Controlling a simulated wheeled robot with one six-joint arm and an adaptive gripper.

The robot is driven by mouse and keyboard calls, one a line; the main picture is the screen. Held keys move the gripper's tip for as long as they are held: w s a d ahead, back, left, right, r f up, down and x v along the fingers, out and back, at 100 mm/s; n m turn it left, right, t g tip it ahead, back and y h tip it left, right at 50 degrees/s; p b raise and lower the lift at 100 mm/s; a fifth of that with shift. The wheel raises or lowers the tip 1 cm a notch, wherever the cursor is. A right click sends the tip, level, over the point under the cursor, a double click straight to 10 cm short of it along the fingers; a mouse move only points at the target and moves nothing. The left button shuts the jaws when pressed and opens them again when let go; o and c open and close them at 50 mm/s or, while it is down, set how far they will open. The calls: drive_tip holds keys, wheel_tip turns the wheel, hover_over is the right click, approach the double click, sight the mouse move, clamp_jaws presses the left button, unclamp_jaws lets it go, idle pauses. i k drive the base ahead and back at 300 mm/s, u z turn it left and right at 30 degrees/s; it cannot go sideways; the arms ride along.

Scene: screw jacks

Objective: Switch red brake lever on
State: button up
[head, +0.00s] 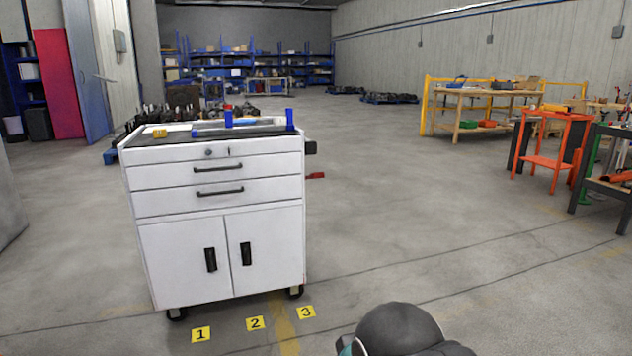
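A small red lever-like part (316,176) sticks out from the right side of a white tool cart (170,250), below a dark block (310,148) on the same side. It looks like the red brake lever, but it is too small for me to tell its position. The cart stands on dark casters, with two drawers above two doors, all shut. My gripper is not in view. A dark rounded part of my own arm shows at the bottom edge, right of the cart, apart from it.
Yellow floor markers 1 (201,334), 2 (255,323) and 3 (306,312) lie before the cart. Blue items stand on its top. An orange stand (547,165) and workbenches are at the right. The floor right of the cart is clear.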

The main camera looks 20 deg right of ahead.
sight(321, 175)
drive_tip(key=z, duration=0.95)
drive_tip(key=i, duration=1.75)
drive_tip(key=u, duration=0.95)
